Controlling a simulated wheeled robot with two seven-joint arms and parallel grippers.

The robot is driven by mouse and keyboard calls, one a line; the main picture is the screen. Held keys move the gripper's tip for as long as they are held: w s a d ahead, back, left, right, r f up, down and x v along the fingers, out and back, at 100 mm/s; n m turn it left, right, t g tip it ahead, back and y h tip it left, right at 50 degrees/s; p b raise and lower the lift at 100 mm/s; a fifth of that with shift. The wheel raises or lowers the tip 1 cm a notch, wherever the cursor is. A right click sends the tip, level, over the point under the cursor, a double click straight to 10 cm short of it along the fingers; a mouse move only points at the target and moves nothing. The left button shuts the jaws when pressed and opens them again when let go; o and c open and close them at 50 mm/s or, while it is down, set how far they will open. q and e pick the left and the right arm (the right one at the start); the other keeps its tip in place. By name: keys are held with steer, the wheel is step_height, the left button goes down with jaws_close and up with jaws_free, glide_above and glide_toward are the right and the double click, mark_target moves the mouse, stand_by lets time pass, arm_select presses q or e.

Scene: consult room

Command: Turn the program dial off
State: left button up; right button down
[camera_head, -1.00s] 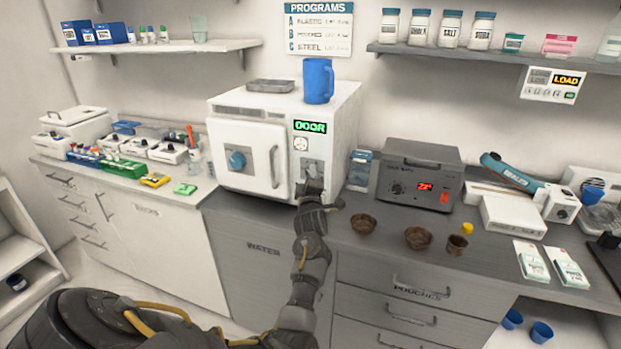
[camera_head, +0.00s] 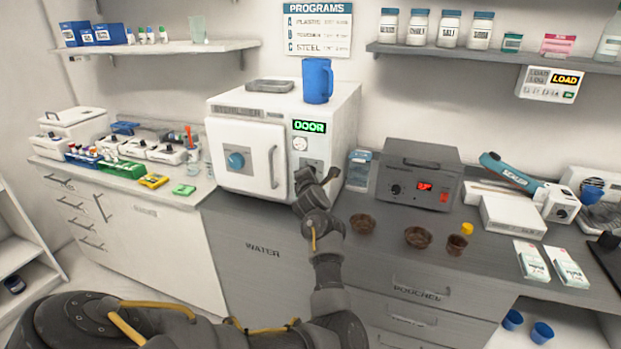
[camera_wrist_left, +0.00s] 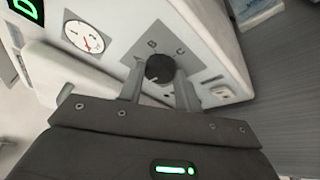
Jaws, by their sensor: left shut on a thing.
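The program dial (camera_wrist_left: 158,68) is a round black knob on a grey plate marked with letters, of which B and C can be read in the left wrist view. It is on the front of the white sterilizer (camera_head: 245,110), right of its door. My left gripper (camera_wrist_left: 160,88) is shut on the dial, with one finger on each side of it. In the head view the gripper (camera_head: 306,176) is at the sterilizer's lower right front and hides most of the dial. The exact dial setting is hard to tell. My right gripper is not in view.
The sterilizer's green display (camera_head: 309,127) reads DOOR; a gauge (camera_head: 300,144) is below it. A blue jug (camera_head: 318,81) stands on top. A grey device (camera_head: 419,175) and brown bowls (camera_head: 362,224) are to the right on the counter. The sterilizer door (camera_head: 247,156) looks shut.

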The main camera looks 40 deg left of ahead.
arm_select(q)
steer(key=shift+r+n, duration=0.1)
steer(key=shift+n, duration=0.3)
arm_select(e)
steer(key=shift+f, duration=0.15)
arm_select(q)
steer(key=o, duration=1)
steer(key=shift+c, duration=0.2)
steer(key=shift+d, duration=0.1)
